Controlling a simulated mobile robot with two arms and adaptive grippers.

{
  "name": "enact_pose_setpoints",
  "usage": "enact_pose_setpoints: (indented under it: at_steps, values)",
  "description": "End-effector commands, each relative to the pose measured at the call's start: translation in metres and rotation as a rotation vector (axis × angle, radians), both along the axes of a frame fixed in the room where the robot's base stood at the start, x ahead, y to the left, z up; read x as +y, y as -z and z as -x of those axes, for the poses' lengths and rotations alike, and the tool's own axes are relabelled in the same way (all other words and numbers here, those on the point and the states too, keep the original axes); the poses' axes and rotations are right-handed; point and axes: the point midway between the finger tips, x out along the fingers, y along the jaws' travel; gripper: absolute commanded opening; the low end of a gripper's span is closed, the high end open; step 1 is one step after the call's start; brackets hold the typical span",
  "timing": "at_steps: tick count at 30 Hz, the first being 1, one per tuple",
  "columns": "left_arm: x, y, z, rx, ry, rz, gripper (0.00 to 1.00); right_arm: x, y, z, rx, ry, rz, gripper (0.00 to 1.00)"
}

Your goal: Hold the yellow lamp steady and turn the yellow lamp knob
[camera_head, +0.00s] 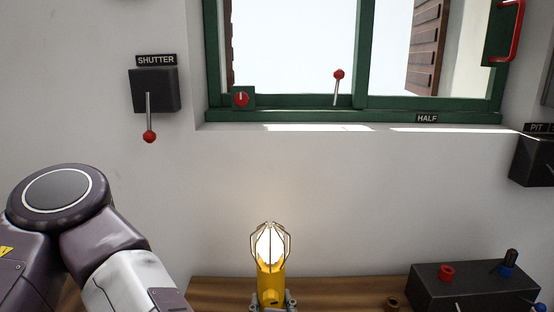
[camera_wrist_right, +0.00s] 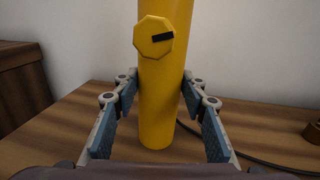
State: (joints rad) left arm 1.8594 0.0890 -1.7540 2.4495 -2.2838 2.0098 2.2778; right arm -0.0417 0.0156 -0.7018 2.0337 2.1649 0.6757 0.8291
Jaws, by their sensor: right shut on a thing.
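The yellow lamp (camera_head: 271,284) stands upright on the wooden table in the head view, its caged bulb (camera_head: 270,244) glowing. Its yellow body (camera_wrist_right: 160,110) fills the middle of the right wrist view. The yellow lamp knob (camera_wrist_right: 152,40) is an octagonal knob on the body's near side, with a black mark pointing right. My right gripper (camera_wrist_right: 160,112) is shut on the lamp body below the knob, one finger on each side. The knob is hidden in the head view. My left arm shows at the left of the head view, but its gripper is out of view.
A dark box (camera_head: 470,287) with a red knob and levers stands at the table's right. A cable (camera_wrist_right: 265,163) runs behind the lamp. The wall holds a shutter lever (camera_head: 150,115) and a green window frame (camera_head: 350,115).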

Motion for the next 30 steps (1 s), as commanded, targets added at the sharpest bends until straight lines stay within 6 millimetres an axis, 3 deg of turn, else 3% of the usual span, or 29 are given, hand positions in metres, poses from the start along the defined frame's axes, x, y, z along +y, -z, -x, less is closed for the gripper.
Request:
enact_pose_setpoints:
  at_steps: [1, 11, 12, 17, 26, 30]
  values:
    - [0.0, 0.0, 0.002, -0.001, 0.001, -0.003, 0.0, -0.002, 0.009, 0.0, 0.017, 0.005, 0.009, 0.0]
    - [0.0, 0.001, 0.003, 0.0, -0.002, -0.001, 0.0, -0.002, 0.009, 0.0, 0.017, 0.005, 0.009, 0.0]
    - [0.0, 0.001, 0.002, 0.0, -0.002, -0.001, 0.0, -0.001, 0.009, 0.0, 0.017, 0.005, 0.009, 0.42]
    - [0.0, 0.001, 0.002, 0.0, -0.002, -0.001, 0.0, -0.001, 0.006, 0.0, 0.011, 0.003, 0.006, 0.59]
    - [0.0, 0.0, 0.002, 0.0, -0.002, -0.001, 0.0, 0.0, 0.003, 0.001, 0.006, 0.002, 0.003, 0.59]
    - [0.0, 0.0, 0.002, 0.0, -0.002, -0.001, 0.0, -0.002, 0.003, 0.011, 0.007, 0.0, 0.002, 0.59]
